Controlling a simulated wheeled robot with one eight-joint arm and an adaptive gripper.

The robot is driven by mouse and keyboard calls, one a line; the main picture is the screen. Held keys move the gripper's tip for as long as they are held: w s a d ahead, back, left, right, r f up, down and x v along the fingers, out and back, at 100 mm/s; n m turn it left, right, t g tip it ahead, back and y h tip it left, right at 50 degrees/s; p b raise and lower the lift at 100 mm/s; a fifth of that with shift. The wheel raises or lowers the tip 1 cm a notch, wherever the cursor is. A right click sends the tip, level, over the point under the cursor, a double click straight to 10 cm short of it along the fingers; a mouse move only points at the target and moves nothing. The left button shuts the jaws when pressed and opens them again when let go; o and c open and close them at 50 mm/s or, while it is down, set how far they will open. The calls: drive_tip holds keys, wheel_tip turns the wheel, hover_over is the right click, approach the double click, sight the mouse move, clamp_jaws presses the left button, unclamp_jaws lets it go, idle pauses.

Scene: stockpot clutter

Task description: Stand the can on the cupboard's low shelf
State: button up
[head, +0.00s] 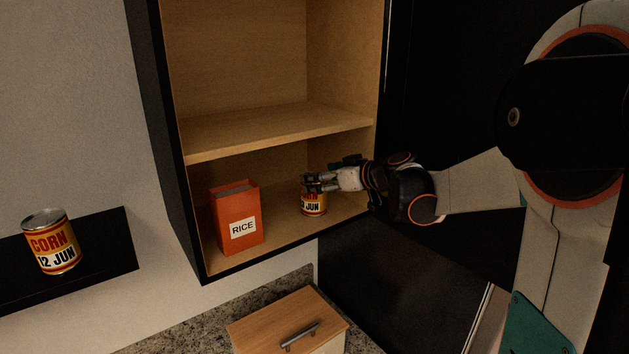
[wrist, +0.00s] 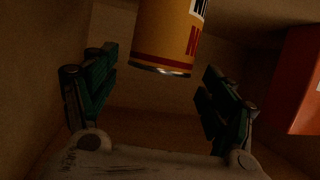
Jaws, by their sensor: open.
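A yellow, red and white corn can (head: 314,206) marked JUN stands upright on the cupboard's low shelf (head: 281,233), right of the rice box. My gripper (head: 318,183) reaches in from the right at the can's upper part and hides some of it. The wrist view looks upside down; there the can (wrist: 168,35) shows between the spread fingers (wrist: 155,95), with gaps on both sides. Its base is out of that view. The gripper is open. A second can (head: 52,243), labelled CORN 12 JUN, stands on a black wall ledge at the left.
An orange rice box (head: 236,220) stands on the low shelf, left of the can; it also shows in the wrist view (wrist: 300,85). The upper shelf (head: 275,130) is empty. The black ledge (head: 105,240) lies left of the cupboard. A wooden drawer unit (head: 285,315) is below.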

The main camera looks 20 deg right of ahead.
drive_tip(key=b+v, duration=0.1)
drive_tip(key=v, duration=0.7)
drive_tip(key=shift+s, duration=0.25)
drive_tip(key=shift+r, duration=0.15)
